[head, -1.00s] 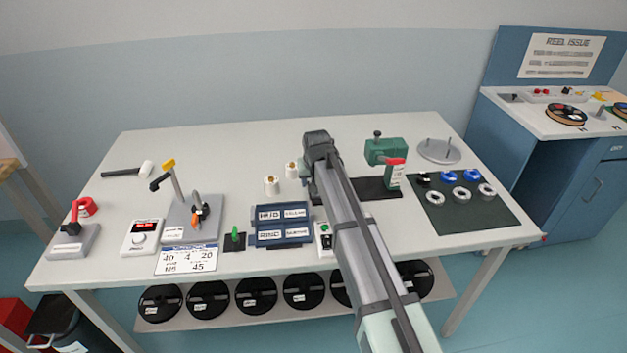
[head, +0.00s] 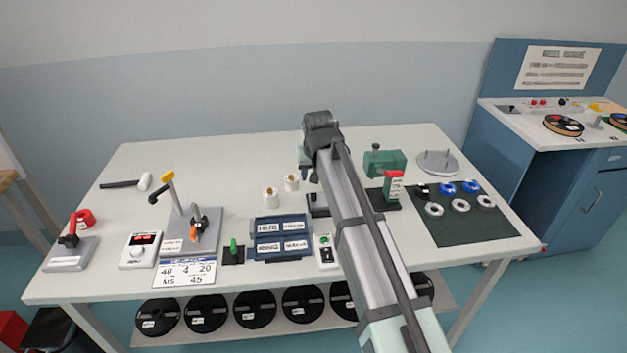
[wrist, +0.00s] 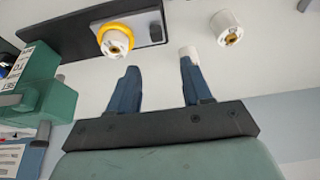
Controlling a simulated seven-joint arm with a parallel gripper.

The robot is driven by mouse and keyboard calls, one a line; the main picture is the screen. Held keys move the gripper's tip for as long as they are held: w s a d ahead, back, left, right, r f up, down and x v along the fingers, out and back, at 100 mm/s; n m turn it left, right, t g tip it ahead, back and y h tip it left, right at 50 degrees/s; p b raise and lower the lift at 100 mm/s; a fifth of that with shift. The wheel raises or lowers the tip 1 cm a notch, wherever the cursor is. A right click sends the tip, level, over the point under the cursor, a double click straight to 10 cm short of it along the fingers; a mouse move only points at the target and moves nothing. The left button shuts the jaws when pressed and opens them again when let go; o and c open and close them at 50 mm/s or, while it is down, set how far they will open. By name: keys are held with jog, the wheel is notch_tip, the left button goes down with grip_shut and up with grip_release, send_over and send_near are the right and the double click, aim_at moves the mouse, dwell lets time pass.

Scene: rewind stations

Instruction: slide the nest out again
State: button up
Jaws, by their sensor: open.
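A dark plate (wrist: 75,43), which I take to be the nest, crosses the top left of the wrist view. A white bobbin (wrist: 117,44) sits on it inside a yellow ring (wrist: 112,27). In the head view part of the plate (head: 317,205) shows left of my arm; the rest is hidden. My gripper (wrist: 160,62) is open, its two blue fingers apart with nothing seen between them. The plate and bobbin lie beyond the fingertips, towards the left finger. In the head view my gripper (head: 304,161) is mostly hidden behind my wrist.
A green block (head: 384,162) and a red-topped post (head: 393,187) stand right of my arm. Two white bobbins (head: 270,198) (head: 291,183) stand left of it. A blue labelled box (head: 280,238) is nearer the front.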

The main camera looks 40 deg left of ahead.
jog(key=shift+v, duration=0.85)
